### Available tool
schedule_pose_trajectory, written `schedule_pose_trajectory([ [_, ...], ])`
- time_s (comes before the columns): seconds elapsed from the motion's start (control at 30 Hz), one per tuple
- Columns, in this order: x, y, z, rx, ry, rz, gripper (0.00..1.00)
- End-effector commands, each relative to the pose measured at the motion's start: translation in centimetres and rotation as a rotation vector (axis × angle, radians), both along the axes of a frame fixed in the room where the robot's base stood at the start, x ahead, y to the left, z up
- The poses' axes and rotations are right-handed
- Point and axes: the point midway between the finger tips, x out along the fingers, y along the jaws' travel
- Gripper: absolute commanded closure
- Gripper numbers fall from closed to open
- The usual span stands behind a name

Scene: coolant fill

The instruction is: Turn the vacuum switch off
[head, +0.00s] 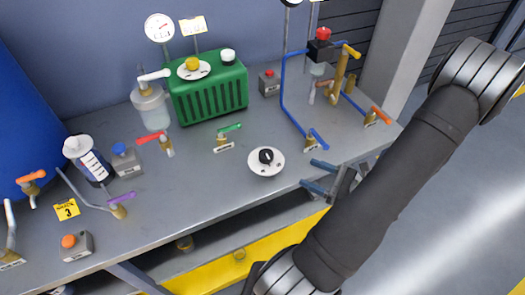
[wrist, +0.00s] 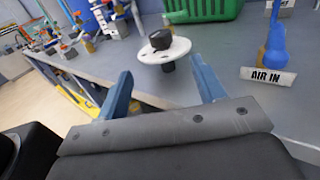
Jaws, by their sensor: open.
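A black rotary knob (head: 266,156) sits on a white round dial (head: 257,168) near the front of the bench. I take it for the vacuum switch, but its markings are too small to read. In the wrist view the knob (wrist: 160,40) and its dial (wrist: 178,52) stand on a dark post, ahead of my gripper. My gripper (head: 308,172) is open and empty, just right of the dial in the head view. Its two blue fingers (wrist: 163,86) are spread wide, with the dial beyond and between them, apart from both.
An AIR IN label (wrist: 268,76) stands by a blue-handled valve (head: 318,137) close to my gripper. A green tank (head: 208,95) is behind the dial, with a green-handled valve (head: 222,138) between. Several more valves and bottles stand left. The bench's front edge is near my fingers.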

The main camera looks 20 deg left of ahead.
Motion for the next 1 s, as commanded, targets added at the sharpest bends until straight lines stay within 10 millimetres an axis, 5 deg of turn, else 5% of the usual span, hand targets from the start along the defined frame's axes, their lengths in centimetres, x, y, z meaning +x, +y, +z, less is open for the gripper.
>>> schedule_pose_trajectory([
  [1.0, 2.2, 13.7, 0.1, 0.000, 0.000, 0.007, 0.37],
])
